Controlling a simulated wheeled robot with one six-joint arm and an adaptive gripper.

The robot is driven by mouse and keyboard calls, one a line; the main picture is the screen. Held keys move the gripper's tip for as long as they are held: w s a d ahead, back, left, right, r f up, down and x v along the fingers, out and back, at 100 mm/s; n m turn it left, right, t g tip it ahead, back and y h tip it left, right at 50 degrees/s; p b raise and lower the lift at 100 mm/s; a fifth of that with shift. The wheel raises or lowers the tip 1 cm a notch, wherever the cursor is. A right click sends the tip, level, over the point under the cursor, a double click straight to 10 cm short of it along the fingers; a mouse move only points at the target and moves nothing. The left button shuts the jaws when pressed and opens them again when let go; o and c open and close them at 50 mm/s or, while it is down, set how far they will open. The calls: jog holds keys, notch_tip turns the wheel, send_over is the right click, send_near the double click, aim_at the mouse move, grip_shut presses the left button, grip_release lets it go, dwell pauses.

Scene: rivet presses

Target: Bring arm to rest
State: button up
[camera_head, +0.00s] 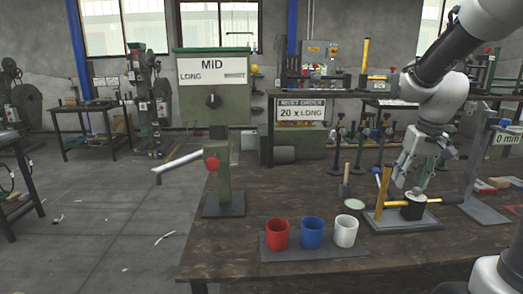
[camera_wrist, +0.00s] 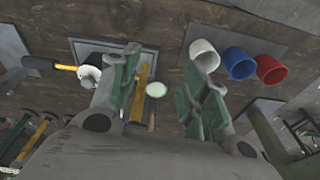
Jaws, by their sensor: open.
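My gripper (camera_head: 414,184) is at the right of the bench in the head view. It points down over a small fixture (camera_head: 402,222) with a grey base, a yellow upright post (camera_head: 383,190) and a black cylinder (camera_head: 412,210). In the wrist view my gripper (camera_wrist: 166,80) has its two green fingers spread wide, with nothing held between them. The head view does not clearly show whether the fingers touch the fixture. A pale green disc (camera_wrist: 156,90) shows between the fingers in the wrist view, lying on the bench.
Red (camera_head: 278,233), blue (camera_head: 312,232) and white (camera_head: 346,230) cups stand on a grey mat at the front. A green press (camera_head: 222,180) with a pale lever stands left. A yellow-and-black handle (camera_head: 448,200) sticks out right of the fixture. The bench middle is fairly clear.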

jog(key=s+a+r+t, duration=0.1)
jog(key=s+a+r, duration=0.1)
jog(key=s, duration=0.8)
jog(key=s+a+r+n+t, duration=0.1)
jog(key=s+a+r, duration=0.2)
jog(key=s, duration=0.6)
jog(key=shift+s, duration=0.35)
jog(key=shift+r, duration=0.1)
